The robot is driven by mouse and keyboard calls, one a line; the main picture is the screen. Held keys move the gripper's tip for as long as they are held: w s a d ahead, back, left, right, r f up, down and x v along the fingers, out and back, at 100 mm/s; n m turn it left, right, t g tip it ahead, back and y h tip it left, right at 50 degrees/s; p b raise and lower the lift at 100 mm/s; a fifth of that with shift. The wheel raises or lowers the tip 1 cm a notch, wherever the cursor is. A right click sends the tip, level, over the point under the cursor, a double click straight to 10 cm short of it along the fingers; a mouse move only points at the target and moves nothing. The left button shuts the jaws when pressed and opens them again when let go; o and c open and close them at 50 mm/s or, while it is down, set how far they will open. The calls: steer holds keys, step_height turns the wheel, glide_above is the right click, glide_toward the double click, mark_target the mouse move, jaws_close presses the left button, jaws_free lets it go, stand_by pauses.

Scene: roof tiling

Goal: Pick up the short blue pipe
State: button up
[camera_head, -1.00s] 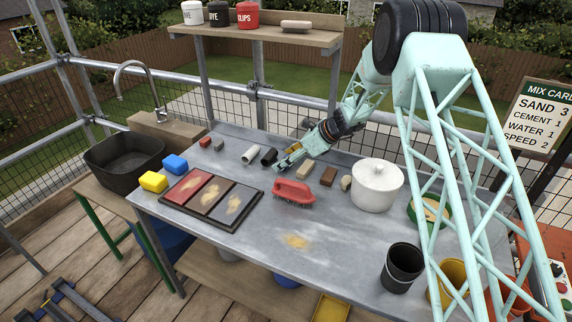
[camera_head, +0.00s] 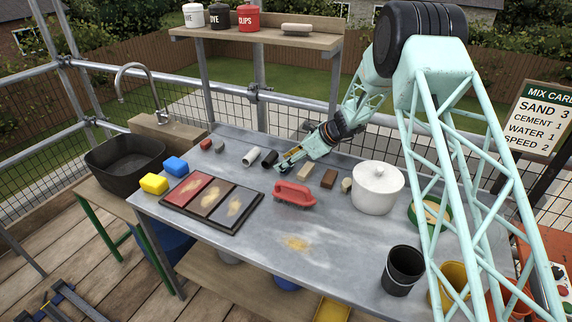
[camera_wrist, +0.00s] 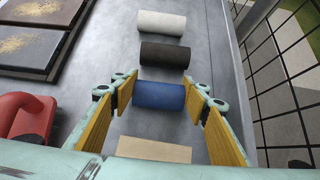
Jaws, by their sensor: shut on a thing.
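The short blue pipe (camera_wrist: 158,96) lies across between the two finger pads of my gripper (camera_wrist: 160,98) in the wrist view. The pads touch its two ends, and my gripper is shut on it. In the head view my gripper (camera_head: 286,166) is low over the back of the metal table, and its fingers mostly hide the blue pipe. A black pipe (camera_wrist: 165,55) lies just beyond the blue one, with a white pipe (camera_wrist: 162,23) past it. The black pipe (camera_head: 269,158) and white pipe (camera_head: 251,156) also show in the head view, left of my gripper.
A tan block (camera_wrist: 150,149) lies on the near side of the blue pipe in the wrist view. A red brush (camera_head: 294,194) is in front of my gripper. A tray of coloured panels (camera_head: 168,199) is to the left, and a white pot (camera_head: 377,205) to the right.

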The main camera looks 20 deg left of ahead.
steer(key=shift+r, duration=0.1)
steer(key=shift+r+p, duration=0.65)
steer(key=shift+r, duration=1.1)
steer(key=s+d, duration=0.3)
steer(key=d, duration=0.1)
steer(key=s+d+r, duration=0.1)
steer(key=s+d, duration=0.2)
steer(key=d, duration=0.1)
steer(key=s+d+p, duration=0.1)
steer(key=s+d, duration=0.2)
steer(key=d, duration=0.1)
steer(key=shift+s+d+r, duration=0.15)
steer(key=shift+s+d, duration=0.2)
steer(key=shift+d, duration=0.05)
steer(key=shift+r, duration=0.15)
